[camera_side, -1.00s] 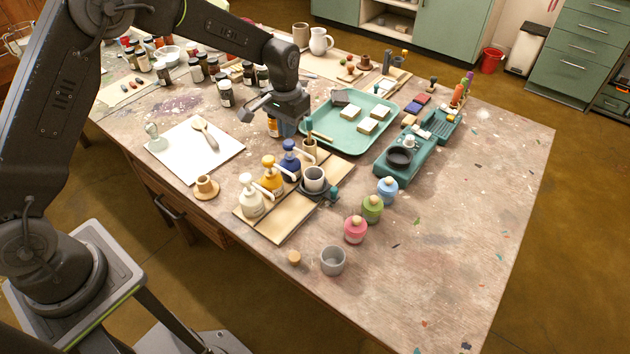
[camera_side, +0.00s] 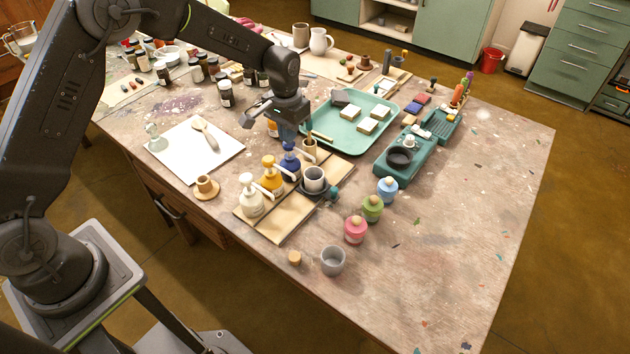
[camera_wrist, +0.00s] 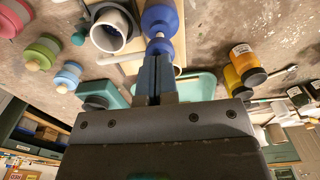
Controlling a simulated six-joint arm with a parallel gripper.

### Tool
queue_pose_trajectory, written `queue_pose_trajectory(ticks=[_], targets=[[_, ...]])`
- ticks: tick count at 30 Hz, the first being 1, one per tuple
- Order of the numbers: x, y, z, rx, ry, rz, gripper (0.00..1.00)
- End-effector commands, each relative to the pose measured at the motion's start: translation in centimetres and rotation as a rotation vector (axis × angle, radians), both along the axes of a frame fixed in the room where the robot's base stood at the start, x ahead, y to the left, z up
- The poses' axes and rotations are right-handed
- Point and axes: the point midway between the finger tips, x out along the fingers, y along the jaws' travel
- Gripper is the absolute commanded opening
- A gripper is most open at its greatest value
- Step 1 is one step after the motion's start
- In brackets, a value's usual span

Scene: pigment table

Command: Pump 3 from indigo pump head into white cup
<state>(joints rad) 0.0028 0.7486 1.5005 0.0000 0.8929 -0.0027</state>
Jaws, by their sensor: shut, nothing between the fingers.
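The indigo pump bottle (camera_side: 290,167) stands at the back of the row of pump bottles, with its blue head (camera_side: 289,147) on top. In the wrist view the blue bottle (camera_wrist: 161,18) and its head (camera_wrist: 159,44) are at top centre. My gripper (camera_side: 284,139) is shut and empty, pointing down close over the indigo head. Its fingertips (camera_wrist: 157,56) lie against or just over the head in the wrist view; exact contact is hard to tell. The white cup (camera_side: 314,178) stands upright beside the pumps on a dark round base (camera_side: 316,194). It also shows in the wrist view (camera_wrist: 108,34).
Yellow (camera_side: 272,181) and white (camera_side: 250,204) pump bottles stand in the same row on a wooden board (camera_side: 280,224). A brown pot (camera_side: 309,148) with a stick is close behind. A green tray (camera_side: 350,138) lies beyond.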

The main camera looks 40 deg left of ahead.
Motion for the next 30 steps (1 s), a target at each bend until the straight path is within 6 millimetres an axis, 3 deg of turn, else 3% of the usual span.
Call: queue_pose_trajectory(ticks=[19, 30], targets=[[0.0, 0.0, -2.3, 0.0, 0.001, 0.0, 0.0], [0.0, 0.0, -1.9, 0.0, 0.001, 0.0, 0.0]])
